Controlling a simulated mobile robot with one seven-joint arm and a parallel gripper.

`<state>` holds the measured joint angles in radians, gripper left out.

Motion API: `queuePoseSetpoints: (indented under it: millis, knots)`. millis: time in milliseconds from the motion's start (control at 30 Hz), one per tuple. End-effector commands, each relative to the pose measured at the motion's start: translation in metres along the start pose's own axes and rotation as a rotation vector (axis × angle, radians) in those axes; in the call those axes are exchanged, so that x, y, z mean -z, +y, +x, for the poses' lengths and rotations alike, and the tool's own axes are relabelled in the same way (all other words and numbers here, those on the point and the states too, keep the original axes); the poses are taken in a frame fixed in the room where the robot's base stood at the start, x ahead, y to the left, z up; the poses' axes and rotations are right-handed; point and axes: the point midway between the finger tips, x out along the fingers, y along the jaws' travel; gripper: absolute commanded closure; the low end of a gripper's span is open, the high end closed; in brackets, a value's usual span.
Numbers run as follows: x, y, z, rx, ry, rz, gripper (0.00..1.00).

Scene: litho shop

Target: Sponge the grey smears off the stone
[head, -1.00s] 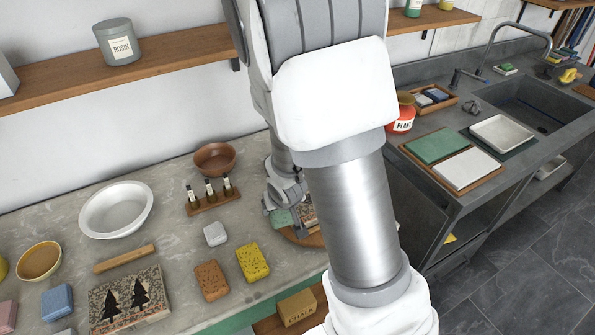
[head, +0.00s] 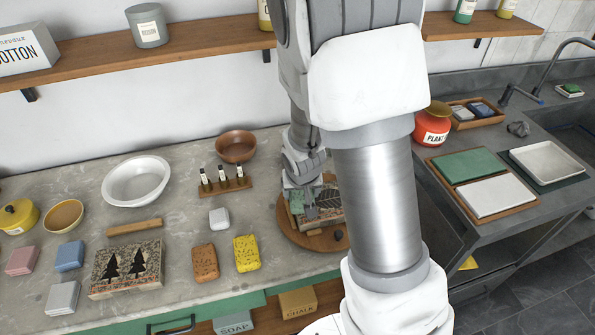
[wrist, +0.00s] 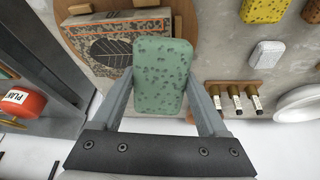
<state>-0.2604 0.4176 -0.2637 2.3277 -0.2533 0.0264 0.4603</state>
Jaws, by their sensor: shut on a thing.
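My gripper (wrist: 162,90) is shut on a green speckled sponge (wrist: 161,62), its fingers on the two long sides. In the head view my gripper (head: 303,188) and the green sponge (head: 297,203) are at the left end of a speckled stone with a dark leaf print (head: 331,214). The leaf stone also shows in the wrist view (wrist: 86,34), partly behind the sponge. I cannot tell whether the sponge touches it. The stone lies on a round wooden board (head: 318,242). Grey smears are not clearly distinguishable. A second stone, with two dark trees (head: 127,268), lies at the left.
An orange sponge (head: 205,263), a yellow sponge (head: 247,253) and a white block (head: 219,218) lie left of the board. A rack of small bottles (head: 224,188) and a brown bowl (head: 236,147) stand behind. A dark pebble-like thing (head: 339,235) is on the board's right side.

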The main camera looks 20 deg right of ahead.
Motion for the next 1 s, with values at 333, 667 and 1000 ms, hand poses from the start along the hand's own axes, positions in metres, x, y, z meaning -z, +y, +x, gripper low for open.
queuePoseSetpoints:
  millis: [333,667,1000]
  knots:
    - [0.022,-0.001,-0.034,-0.06,-0.27,0.318,0.68]
    - [0.025,-0.013,-0.05,-0.053,-0.396,0.43,0.68]
    - [0.013,-0.014,-0.023,-0.054,-0.4,0.431,0.68]
